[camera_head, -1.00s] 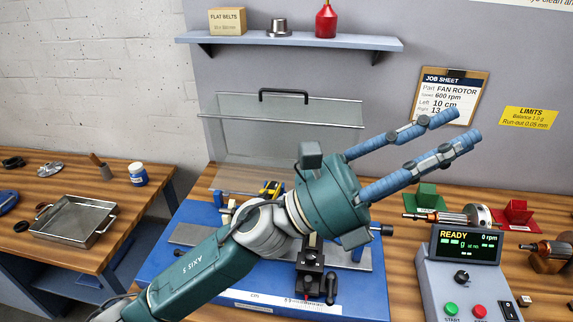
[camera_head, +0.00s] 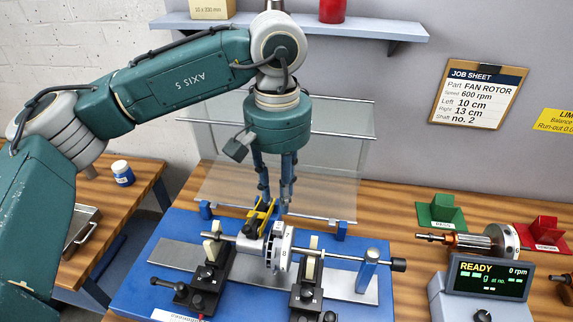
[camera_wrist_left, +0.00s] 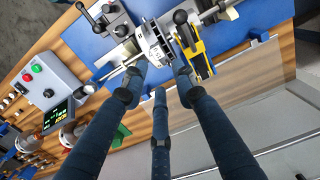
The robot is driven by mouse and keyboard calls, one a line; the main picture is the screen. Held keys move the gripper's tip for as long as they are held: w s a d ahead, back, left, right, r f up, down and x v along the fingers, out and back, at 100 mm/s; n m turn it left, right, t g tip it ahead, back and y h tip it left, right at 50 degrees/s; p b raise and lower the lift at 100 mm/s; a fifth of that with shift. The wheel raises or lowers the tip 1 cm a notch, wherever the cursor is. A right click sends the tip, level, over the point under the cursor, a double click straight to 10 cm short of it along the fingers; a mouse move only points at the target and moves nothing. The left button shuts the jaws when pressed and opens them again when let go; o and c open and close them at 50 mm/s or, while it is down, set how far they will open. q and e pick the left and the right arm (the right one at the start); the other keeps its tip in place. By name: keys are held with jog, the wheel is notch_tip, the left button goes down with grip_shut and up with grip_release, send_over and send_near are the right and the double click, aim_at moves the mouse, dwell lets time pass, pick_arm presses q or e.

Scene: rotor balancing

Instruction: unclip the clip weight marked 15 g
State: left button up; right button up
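The rotor's pale, numbered disc (camera_head: 279,247) sits on the shaft between the two black supports of the balancing stand. It also shows in the wrist view (camera_wrist_left: 156,44). I cannot make out a clip weight marked 15 g; no such marking is readable. My left gripper (camera_head: 276,206) points down from above, its fingertips just above and behind the rotor. In the wrist view, its blue fingers (camera_wrist_left: 160,72) are spread with a gap, the disc lying just beyond the tips. Nothing is visibly held; contact with the rotor cannot be told. My right gripper is not in view.
A yellow and black part (camera_head: 260,216) stands beside the fingers. A clear guard (camera_head: 335,150) rises behind the stand. The control box display (camera_head: 488,278) reads READY, 0 rpm. Green (camera_head: 441,212) and red (camera_head: 541,232) holders stand right. The job sheet (camera_head: 476,95) hangs on the wall.

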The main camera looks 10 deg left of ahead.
aim_at(279, 225)
pick_arm(q)
jog(key=shift+s+a+f+b, duration=0.1)
jog(key=shift+s+f+b, duration=0.2)
jog(key=shift+s, duration=0.2)
jog(key=shift+s+a+f+b, duration=0.15)
jog(key=shift+s+b, duration=0.1)
jog(key=shift+s, duration=0.2)
notch_tip(279, 225, down, 2)
jog(key=shift+d+f+b, duration=0.15)
jog(key=shift+b, duration=0.35)
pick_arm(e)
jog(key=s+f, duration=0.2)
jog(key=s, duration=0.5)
pick_arm(q)
jog(key=f+b, duration=0.1)
jog(key=w+f+b, duration=0.1)
jog(key=f, duration=0.1)
jog(key=shift+s+f+b, duration=0.15)
jog(key=shift+f+b, duration=0.4)
jog(key=shift+b, duration=0.3)
grip_shut()
jog(key=shift+r, duration=0.35)
jog(key=shift+r+p, duration=0.35)
jog(key=shift+r, duration=0.3)
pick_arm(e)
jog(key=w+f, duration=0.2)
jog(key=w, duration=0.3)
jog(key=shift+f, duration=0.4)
